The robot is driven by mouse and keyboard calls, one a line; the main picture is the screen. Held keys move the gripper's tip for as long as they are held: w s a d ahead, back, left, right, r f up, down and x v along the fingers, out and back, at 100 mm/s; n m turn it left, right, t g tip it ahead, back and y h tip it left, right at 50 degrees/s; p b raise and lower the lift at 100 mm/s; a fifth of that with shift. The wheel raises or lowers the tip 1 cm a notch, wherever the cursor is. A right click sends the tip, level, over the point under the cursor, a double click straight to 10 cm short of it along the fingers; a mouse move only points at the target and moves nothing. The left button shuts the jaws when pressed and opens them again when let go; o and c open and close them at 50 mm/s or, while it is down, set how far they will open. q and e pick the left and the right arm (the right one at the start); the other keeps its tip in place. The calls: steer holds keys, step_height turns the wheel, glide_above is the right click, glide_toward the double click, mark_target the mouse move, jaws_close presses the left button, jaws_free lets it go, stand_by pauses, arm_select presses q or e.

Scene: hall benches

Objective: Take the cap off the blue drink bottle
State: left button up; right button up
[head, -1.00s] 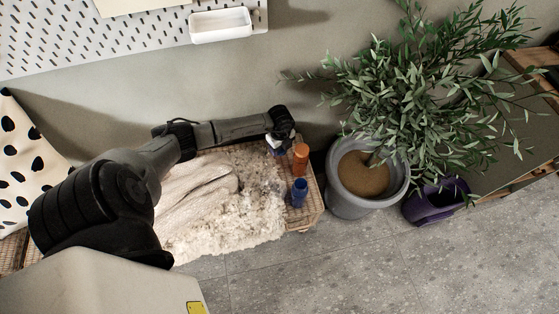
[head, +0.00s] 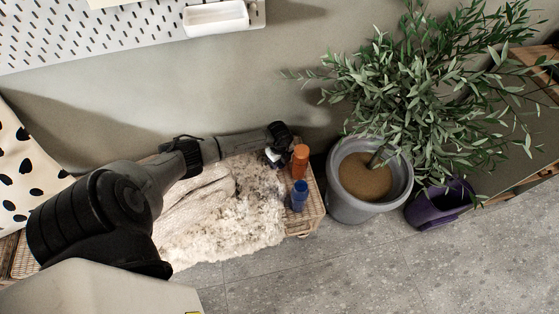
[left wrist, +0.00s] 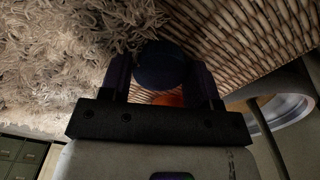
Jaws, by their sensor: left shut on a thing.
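The blue drink bottle (head: 298,198) stands on the right end of the wicker bench in the head view, clear of my gripper. Its mouth is too small to make out. My left gripper (head: 272,157) is at the bench's back, up and left of the bottle, partly hidden by my wrist. In the left wrist view my left gripper (left wrist: 161,75) is shut on a dark, rounded blue piece that looks like the cap (left wrist: 160,64). No bottle body shows attached to it. My right gripper is not in view.
An orange bottle (head: 300,161) stands just right of my gripper and behind the blue bottle. A shaggy cream throw (head: 250,226) covers much of the bench (head: 315,205). A grey plant pot (head: 345,205) stands close on the right. The wall is behind.

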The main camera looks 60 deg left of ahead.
arm_select(q)
steer(key=o, duration=0.7)
steer(key=shift+f, duration=0.1)
steer(key=shift+o, duration=0.2)
step_height(320, 180, up, 12)
steer(key=p, duration=0.5)
steer(key=shift+r+p, duration=0.2)
steer(key=shift+p, duration=0.2)
